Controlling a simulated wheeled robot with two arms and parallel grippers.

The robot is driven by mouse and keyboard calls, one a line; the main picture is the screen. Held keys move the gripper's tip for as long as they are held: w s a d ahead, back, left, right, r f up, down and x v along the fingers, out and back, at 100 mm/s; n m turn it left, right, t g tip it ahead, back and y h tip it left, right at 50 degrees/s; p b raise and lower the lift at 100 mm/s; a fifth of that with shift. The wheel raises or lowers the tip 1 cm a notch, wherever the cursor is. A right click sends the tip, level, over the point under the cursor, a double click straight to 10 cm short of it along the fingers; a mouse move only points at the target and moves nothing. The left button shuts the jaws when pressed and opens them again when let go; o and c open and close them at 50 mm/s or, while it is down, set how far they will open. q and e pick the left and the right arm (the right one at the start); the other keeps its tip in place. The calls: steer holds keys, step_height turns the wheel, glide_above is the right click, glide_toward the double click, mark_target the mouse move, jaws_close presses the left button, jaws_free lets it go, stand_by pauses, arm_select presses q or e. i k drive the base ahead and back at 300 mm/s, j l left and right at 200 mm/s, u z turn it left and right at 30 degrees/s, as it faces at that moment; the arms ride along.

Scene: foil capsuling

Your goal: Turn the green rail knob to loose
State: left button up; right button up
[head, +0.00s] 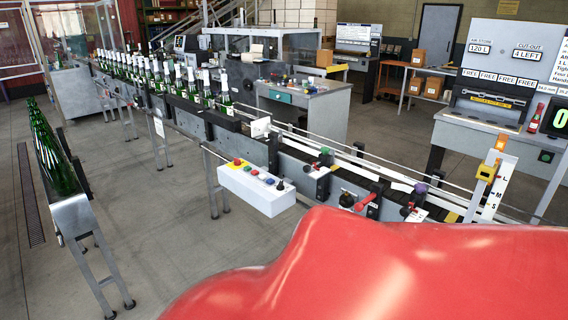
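The green rail knob (325,151) is small in the head view. It sits on top of a dark clamp at the near side of the conveyor (285,150), right of centre. Its turn position is too small to read. A similar purple knob (421,187) sits on another clamp further right along the same rail. Neither of my grippers is in view, and nothing touches the green knob.
A white control box (257,190) with coloured buttons juts out in front of the conveyor. Green bottles (150,72) line the conveyor's far part. More bottles stand on a side rack (70,212) at left. A smooth red surface close to the camera blocks the lower right.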

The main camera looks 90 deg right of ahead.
mark_target(324, 150)
steer(key=z, duration=2.8)
steer(key=i+l+u, duration=0.15)
steer(key=i, duration=1.25)
